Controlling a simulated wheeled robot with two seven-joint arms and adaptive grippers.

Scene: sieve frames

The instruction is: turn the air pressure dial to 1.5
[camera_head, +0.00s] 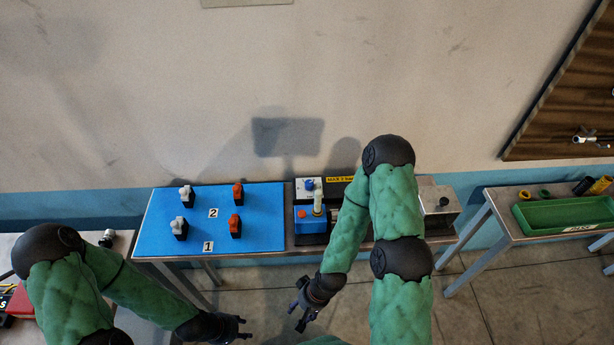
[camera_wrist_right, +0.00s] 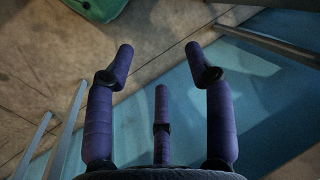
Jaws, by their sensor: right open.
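A small white panel with a blue knob (camera_head: 309,184), possibly the pressure dial, stands at the back of the middle table. Beside it are a blue unit (camera_head: 309,224) with a pale upright cylinder (camera_head: 318,203) and a yellow label reading about "MAX 5 bar" (camera_head: 340,180). No dial reading is legible. My right arm hides part of this equipment. My right gripper (camera_head: 297,318) hangs in front of the table, below its top; in the right wrist view its purple fingers (camera_wrist_right: 158,65) are spread and empty. My left gripper (camera_head: 245,328) is low in front of the table, its jaws unclear.
A blue board (camera_head: 213,193) with grey and red switches, marked 1 and 2, lies left of the equipment. A grey box (camera_head: 439,204) stands at the table's right end. A green tray (camera_head: 565,214) is on the right table. Floor shows between the tables.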

